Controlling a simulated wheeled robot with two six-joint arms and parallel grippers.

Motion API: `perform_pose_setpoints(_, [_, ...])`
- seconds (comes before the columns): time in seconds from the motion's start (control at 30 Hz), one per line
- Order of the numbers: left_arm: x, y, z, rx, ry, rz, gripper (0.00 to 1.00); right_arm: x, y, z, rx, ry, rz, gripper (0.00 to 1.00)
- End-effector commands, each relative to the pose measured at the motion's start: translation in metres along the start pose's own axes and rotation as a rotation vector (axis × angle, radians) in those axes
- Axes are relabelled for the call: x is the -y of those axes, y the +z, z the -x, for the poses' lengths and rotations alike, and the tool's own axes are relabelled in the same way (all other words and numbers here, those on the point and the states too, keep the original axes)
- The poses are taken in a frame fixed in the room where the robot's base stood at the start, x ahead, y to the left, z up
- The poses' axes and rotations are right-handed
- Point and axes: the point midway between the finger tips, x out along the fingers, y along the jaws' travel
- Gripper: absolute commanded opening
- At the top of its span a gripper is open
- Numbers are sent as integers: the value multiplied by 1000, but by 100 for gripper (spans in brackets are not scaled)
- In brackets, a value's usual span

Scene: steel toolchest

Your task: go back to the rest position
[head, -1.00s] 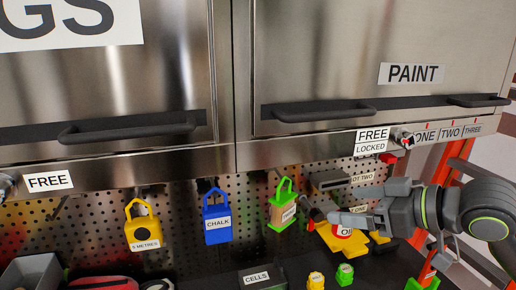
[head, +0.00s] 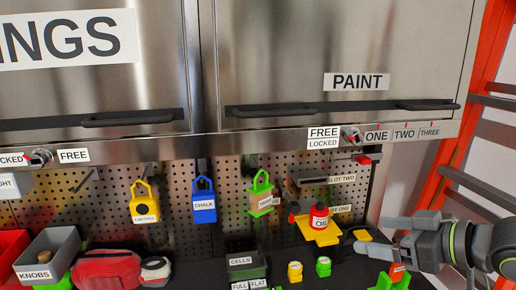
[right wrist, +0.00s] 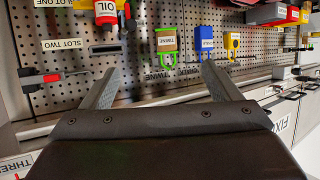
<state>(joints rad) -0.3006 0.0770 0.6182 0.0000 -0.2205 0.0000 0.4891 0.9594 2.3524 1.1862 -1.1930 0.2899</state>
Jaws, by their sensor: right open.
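My right gripper (head: 372,236) is at the lower right of the head view, to the right of the red oil can (head: 319,216) and apart from it. In the right wrist view its two fingers (right wrist: 160,70) are spread with nothing between them. The oil can stands on a yellow holder (head: 320,236) on the pegboard, by the slot one label. It also shows at the top of the right wrist view (right wrist: 106,10). My left gripper is in neither view now.
Yellow (head: 145,205), blue (head: 204,206) and green (head: 262,200) tagged items hang on the pegboard. Steel cabinet doors are above. Bins, a red pouch (head: 107,268) and small blocks stand on the shelf below. An orange upright (head: 470,110) stands at right.

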Motion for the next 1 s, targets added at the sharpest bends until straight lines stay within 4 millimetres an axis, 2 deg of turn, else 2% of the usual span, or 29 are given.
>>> perform_pose_setpoints(0.27, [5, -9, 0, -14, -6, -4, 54, -5, 56, -18, 59, 58, -47, 83])
perform_pose_setpoints(0.37, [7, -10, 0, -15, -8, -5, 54, -6, 84, -24, 90, 91, -68, 83])
perform_pose_setpoints(0.47, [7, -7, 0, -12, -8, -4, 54, -6, 120, -29, 134, 134, -102, 83])
perform_pose_setpoints(0.67, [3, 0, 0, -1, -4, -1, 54, 6, 222, -26, 285, 270, -207, 83])
perform_pose_setpoints(0.8, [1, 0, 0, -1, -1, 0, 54, 25, 294, -7, 425, 381, -290, 83])
perform_pose_setpoints(0.9, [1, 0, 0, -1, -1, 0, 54, 41, 337, 12, 528, 453, -343, 83])
perform_pose_setpoints(1.0, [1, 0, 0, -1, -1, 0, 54, 58, 370, 32, 622, 514, -388, 83])
